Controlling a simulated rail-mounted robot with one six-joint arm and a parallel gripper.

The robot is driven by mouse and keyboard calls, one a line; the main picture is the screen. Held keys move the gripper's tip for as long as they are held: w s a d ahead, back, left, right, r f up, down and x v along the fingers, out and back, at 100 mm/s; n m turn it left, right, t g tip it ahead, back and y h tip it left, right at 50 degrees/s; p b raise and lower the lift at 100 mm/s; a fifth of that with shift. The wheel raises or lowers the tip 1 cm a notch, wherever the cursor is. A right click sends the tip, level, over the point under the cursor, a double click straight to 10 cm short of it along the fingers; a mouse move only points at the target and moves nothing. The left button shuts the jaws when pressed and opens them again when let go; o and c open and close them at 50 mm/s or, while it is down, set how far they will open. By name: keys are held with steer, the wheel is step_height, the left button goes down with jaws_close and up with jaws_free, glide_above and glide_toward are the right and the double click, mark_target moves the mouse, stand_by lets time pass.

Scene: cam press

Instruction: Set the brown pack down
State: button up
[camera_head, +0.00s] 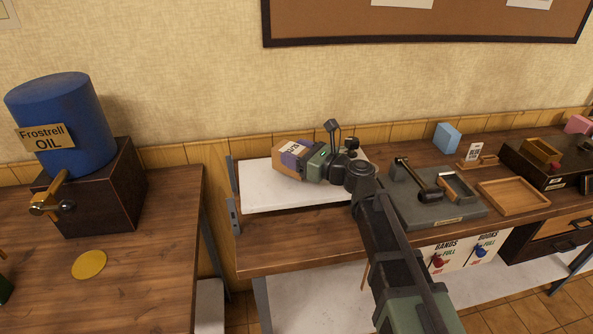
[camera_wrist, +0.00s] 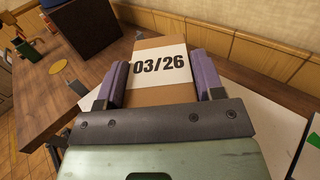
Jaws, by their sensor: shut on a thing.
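The brown pack (camera_head: 284,165) is at the left end of my gripper, over the white board on the middle bench. In the wrist view the brown pack (camera_wrist: 158,102) lies between the two purple fingers and carries a white label reading 03/26. My gripper (camera_head: 294,157) is shut on it, and it also shows in the wrist view (camera_wrist: 159,85). The white board (camera_head: 262,198) lies at the bench's left end. I cannot tell whether the pack touches the board; its underside is hidden.
Right of my gripper stands a grey press (camera_head: 440,207) with a lever, then a wooden tray (camera_head: 513,196) and a blue block (camera_head: 447,137). A gap separates the left table (camera_head: 150,215), which holds a blue oil drum (camera_head: 62,120). The board's front left is clear.

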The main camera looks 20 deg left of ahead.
step_height(320, 180, down, 3)
steer(key=shift+r+b, duration=0.15)
steer(key=shift+b, duration=0.3)
steer(key=shift+r+p, duration=0.3)
steer(key=shift+r, duration=0.05)
steer(key=shift+f, duration=0.2)
steer(key=o, duration=1.1)
steer(key=shift+r, duration=0.25)
steer(key=v, duration=1.2)
